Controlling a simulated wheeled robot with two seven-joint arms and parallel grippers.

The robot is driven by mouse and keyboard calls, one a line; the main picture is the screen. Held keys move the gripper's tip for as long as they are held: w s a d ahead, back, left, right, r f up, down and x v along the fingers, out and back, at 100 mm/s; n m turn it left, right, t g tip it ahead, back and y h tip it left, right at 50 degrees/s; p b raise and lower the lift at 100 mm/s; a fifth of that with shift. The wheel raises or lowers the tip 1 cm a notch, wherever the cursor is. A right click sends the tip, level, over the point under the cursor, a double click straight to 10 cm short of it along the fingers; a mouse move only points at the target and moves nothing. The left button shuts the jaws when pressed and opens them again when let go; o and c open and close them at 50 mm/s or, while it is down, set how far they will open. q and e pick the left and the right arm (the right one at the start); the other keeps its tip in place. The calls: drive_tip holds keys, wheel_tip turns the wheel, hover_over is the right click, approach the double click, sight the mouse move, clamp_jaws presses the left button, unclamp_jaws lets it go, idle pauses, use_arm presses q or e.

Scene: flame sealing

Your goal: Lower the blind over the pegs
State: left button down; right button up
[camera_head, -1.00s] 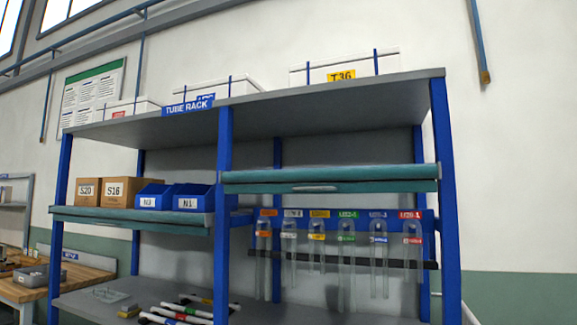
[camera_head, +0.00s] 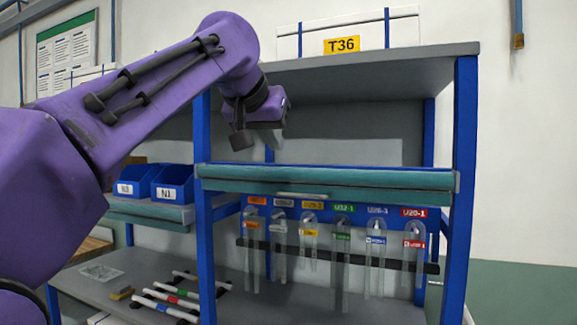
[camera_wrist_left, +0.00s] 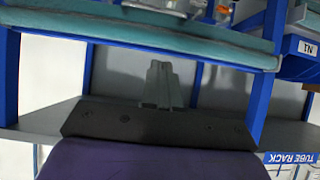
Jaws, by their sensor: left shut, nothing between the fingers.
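The blind (camera_head: 330,181) is a teal roll with a pale handle (camera_head: 301,195), rolled up across the upper front of the right bay of the rack. In the left wrist view it runs across the top (camera_wrist_left: 120,27). Below it, clear tubes (camera_head: 342,260) with coloured tags hang in a row from pegs under a blue label strip (camera_head: 343,209). My left gripper (camera_head: 267,138) is above and apart from the blind at the bay opening, shut and empty; its fingers (camera_wrist_left: 162,75) point toward the blind in the wrist view. My right gripper is not in view.
Blue rack posts (camera_head: 463,190) frame the bay. A grey top shelf (camera_head: 390,62) carries a white box marked T36 (camera_head: 350,35). Blue bins (camera_head: 172,183) stand on the left shelf. Striped rods (camera_head: 172,303) lie on the lower shelf. A dark bar (camera_head: 390,261) crosses the tubes.

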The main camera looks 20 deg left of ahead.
use_arm(q)
drive_tip(key=x, duration=0.4)
drive_tip(key=f+x, duration=0.1)
drive_tip(key=x, duration=0.3)
drive_tip(key=s+d+x, duration=0.1)
drive_tip(key=x, duration=0.3)
drive_tip(key=shift+f, duration=0.45)
drive_tip(key=shift+w+f+b, duration=0.15)
drive_tip(key=shift+f+b, duration=0.15)
drive_tip(key=shift+f, duration=0.35)
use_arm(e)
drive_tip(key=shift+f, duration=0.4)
